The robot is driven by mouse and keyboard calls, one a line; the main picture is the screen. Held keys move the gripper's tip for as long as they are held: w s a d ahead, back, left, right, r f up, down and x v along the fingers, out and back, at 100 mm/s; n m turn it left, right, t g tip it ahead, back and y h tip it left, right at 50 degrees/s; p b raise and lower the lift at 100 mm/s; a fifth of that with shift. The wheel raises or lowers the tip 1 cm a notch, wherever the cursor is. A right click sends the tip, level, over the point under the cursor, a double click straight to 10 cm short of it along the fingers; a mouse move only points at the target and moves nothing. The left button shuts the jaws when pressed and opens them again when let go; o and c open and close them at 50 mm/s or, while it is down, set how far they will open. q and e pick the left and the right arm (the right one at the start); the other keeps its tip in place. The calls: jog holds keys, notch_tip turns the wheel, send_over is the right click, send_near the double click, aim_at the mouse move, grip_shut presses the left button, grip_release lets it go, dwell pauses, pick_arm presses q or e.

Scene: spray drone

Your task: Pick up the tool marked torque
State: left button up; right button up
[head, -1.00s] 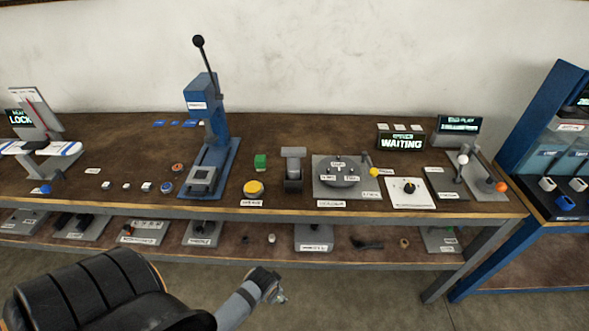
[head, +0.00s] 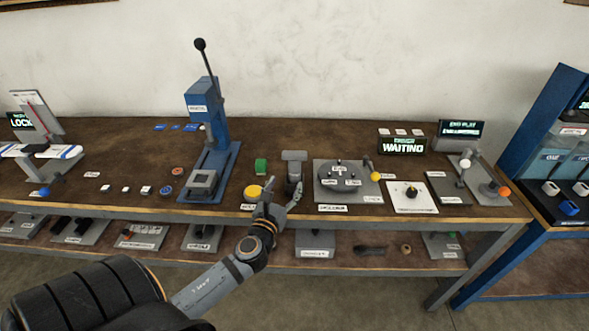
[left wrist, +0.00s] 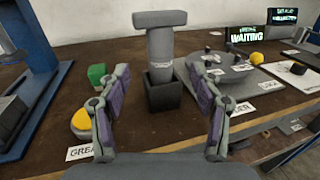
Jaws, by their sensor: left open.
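A grey T-handled tool (head: 294,157) stands upright in a dark square holder (left wrist: 163,90) near the table's front edge. It also shows in the left wrist view (left wrist: 160,45), with a small white label on its shaft, too small to read surely. My left gripper (head: 283,190) is open and empty, in front of the tool at the table edge. In the left wrist view its two fingers (left wrist: 157,75) stand to either side of the tool's shaft and holder, apart from them. My right gripper is out of view.
A yellow button (head: 253,191) and a green block (head: 261,165) are left of the tool. A grey plate with a round turntable (head: 340,178) is close on its right. A blue lever press (head: 203,120) stands further left. A lower shelf (head: 350,262) runs below.

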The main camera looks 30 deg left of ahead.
aim_at(292, 169)
pick_arm(q)
jog(key=x, duration=0.4)
jog(key=shift+w+a+p, duration=0.1)
jog(key=shift+w+p, duration=0.2)
jog(key=p+x, duration=0.1)
jog(key=x, duration=0.4)
jog(key=shift+w, duration=0.15)
jog(key=shift+r, duration=0.1)
jog(key=shift+c, duration=0.2)
jog(key=shift+c, duration=1.2)
jog(key=c, duration=0.9)
grip_shut()
jog(key=shift+r, duration=0.15)
